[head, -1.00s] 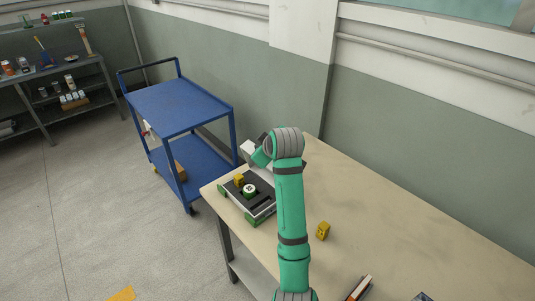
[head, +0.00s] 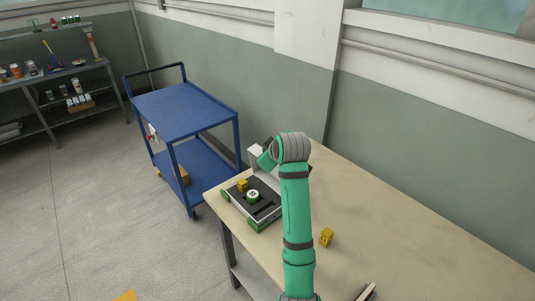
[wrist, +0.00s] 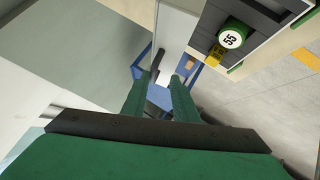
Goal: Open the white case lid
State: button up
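The case (head: 264,213) lies on the table's far end, with a dark interior and green corners. Its white lid (head: 255,153) stands raised at the back, partly hidden by my arm; it shows as a pale panel in the wrist view (wrist: 176,28). A green-and-white round piece marked 55 (wrist: 232,38) and a small yellow block (wrist: 215,55) sit on the case. My gripper (head: 265,156) is beside the raised lid. In the wrist view its two fingers (wrist: 171,67) are apart, close to the lid; whether they touch it I cannot tell.
A blue two-shelf cart (head: 185,106) stands left of the table (head: 365,215). A yellow block (head: 326,236) sits on the table right of my arm. The wall runs close behind the table. Shelving (head: 75,75) stands at the far left.

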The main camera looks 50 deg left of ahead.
jog(key=v, duration=1)
jog(key=shift+d+r, duration=0.2)
jog(key=shift+r, duration=0.15)
